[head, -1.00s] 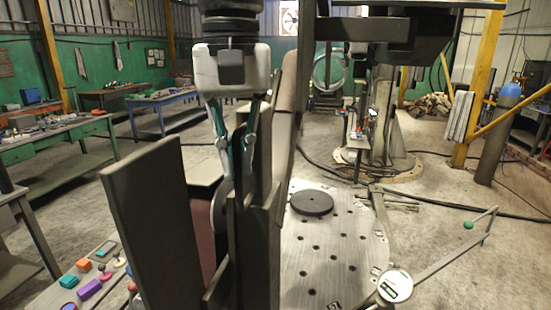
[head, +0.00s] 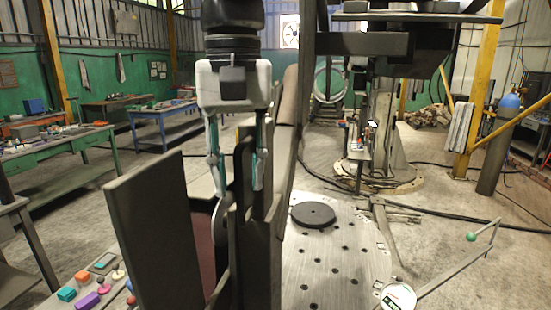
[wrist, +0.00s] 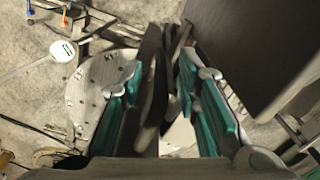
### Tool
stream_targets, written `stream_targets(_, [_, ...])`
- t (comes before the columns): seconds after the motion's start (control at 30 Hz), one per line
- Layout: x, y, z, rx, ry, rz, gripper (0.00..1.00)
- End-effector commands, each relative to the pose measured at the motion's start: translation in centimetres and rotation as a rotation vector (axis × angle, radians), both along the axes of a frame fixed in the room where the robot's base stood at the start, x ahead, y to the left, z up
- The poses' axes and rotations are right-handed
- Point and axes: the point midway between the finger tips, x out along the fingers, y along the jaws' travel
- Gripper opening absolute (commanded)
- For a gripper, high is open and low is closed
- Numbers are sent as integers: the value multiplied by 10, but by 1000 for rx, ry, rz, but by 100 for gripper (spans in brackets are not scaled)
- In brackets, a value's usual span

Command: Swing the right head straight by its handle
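My gripper (head: 236,172) hangs over the upright dark plates (head: 245,250) in the head view, fingers spread apart. In the wrist view my gripper (wrist: 161,66) has its teal fingers on either side of narrow dark plates (wrist: 153,85); I cannot tell whether they touch. A green ball (head: 471,236) sits on a thin bent bar at the right, near a white round dial (head: 398,296). The dial also shows in the wrist view (wrist: 62,50). I cannot tell for certain which part is the right head or its handle.
A wide dark panel (head: 155,235) stands close left of my gripper. A perforated metal table (head: 335,265) carries a black disc (head: 313,214). A dark overhead boom (head: 395,42) and a column (head: 385,120) stand behind. Open floor lies at right.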

Motion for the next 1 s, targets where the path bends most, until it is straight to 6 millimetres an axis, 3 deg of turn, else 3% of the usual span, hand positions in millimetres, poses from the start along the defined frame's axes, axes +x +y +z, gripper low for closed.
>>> stream_targets(0.17, [1,0,14,2,-3,-1,30])
stream_targets(0.7, [1,1,101,2,-2,0,30])
stream_targets(1.0, [0,0,119,1,0,0,30])
